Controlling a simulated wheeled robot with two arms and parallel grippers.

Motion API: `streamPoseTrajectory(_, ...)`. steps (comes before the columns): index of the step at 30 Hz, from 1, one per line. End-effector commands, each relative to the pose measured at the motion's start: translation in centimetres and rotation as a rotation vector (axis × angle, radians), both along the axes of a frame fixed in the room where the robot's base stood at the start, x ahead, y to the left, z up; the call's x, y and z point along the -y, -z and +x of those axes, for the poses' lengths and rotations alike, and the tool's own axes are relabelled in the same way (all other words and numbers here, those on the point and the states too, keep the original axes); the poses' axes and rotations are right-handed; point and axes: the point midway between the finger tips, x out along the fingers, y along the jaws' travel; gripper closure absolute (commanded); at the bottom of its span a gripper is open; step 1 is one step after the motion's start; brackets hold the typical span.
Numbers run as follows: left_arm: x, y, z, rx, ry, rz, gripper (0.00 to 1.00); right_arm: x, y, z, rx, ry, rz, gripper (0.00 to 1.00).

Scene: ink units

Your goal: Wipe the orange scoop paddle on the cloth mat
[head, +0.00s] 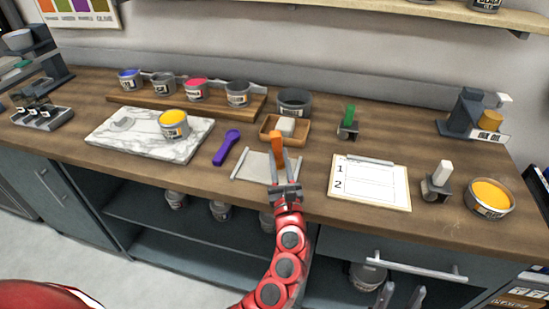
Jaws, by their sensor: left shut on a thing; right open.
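My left gripper (286,180) is at the end of the red arm in the middle of the head view. It is shut on the orange scoop (277,152), which points away from me over the right part of the cloth mat. The pale cloth mat (252,168) lies on the bench near its front edge, partly hidden by the gripper and scoop. I cannot tell whether the scoop touches the mat. My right gripper (400,298) is open at the bottom of the view, below the bench top and in front of the cabinet.
A purple scoop (227,147) and a marble slab (143,142) with a yellow ink tin (173,124) lie left. A wooden tray (271,134) with a white block is behind the mat. A clipboard (370,183) and a yellow ink bowl (489,199) stand right.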

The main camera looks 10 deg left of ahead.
Motion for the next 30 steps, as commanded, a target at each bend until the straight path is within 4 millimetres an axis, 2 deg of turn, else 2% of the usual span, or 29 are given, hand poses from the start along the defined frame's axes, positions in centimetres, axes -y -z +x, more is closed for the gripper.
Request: streamPoseTrajectory(30, -5.2, 0.1, 0.2, -0.001, -0.001, 0.001, 1.0, 0.0, -2.2, 0.0, 0.0, 0.0, 0.0, 0.5)
